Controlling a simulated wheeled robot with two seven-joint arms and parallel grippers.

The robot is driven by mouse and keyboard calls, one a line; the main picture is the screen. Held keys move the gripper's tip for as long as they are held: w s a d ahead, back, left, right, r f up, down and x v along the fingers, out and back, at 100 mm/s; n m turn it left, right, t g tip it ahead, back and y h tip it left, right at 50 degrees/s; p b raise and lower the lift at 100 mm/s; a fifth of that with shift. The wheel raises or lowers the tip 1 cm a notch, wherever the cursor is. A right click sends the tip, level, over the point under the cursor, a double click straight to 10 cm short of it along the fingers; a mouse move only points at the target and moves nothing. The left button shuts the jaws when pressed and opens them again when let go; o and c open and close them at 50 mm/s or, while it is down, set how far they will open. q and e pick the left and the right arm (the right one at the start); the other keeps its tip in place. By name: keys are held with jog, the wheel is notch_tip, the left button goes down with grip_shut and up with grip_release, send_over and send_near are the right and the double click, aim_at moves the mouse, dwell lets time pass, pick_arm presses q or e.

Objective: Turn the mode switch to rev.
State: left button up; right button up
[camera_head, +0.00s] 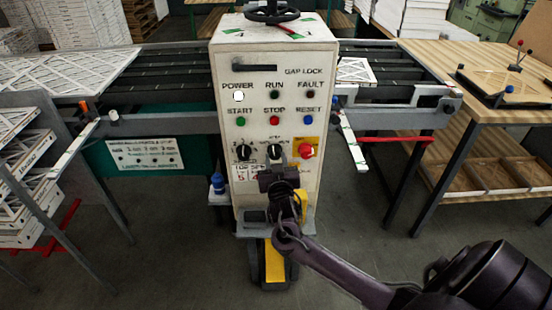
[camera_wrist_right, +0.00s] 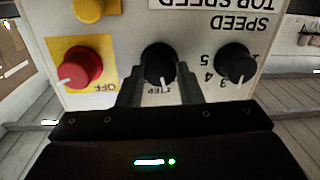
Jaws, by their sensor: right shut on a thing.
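The mode switch (camera_head: 275,151) is a black round knob in the middle of the lower row on the white control cabinet (camera_head: 326,110). It also shows in the upside-down right wrist view (camera_wrist_right: 158,60), with a white pointer mark toward the bottom of that picture, near a partly hidden label that seems to read STEP. My right gripper (camera_head: 276,166) reaches up to it from below. In the right wrist view its two fingers (camera_wrist_right: 158,75) stand on either side of the knob, shut on it. Other mode labels are hidden. My left gripper does not show.
A black speed knob (camera_head: 243,152) and a red knob on a yellow plate (camera_head: 306,150) flank the switch closely. Start, stop and reset buttons (camera_head: 274,121) sit above. A conveyor (camera_head: 170,75) runs behind; a wooden table (camera_head: 450,70) stands right.

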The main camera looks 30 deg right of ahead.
jog(key=n+p, duration=0.1)
jog(key=n, duration=0.2)
jog(key=shift+r+p, duration=0.15)
jog(key=shift+p, duration=0.25)
jog(key=shift+n+p, duration=0.65)
jog(key=shift+n, duration=0.85)
jog(key=o, duration=1)
jog(key=shift+c, duration=0.2)
jog(key=b+v, duration=0.1)
jog(key=v, duration=0.6)
jog(key=shift+s+a+g+b, duration=0.25)
jog(key=shift+s+g+b, duration=0.05)
jog(key=shift+b, duration=0.1)
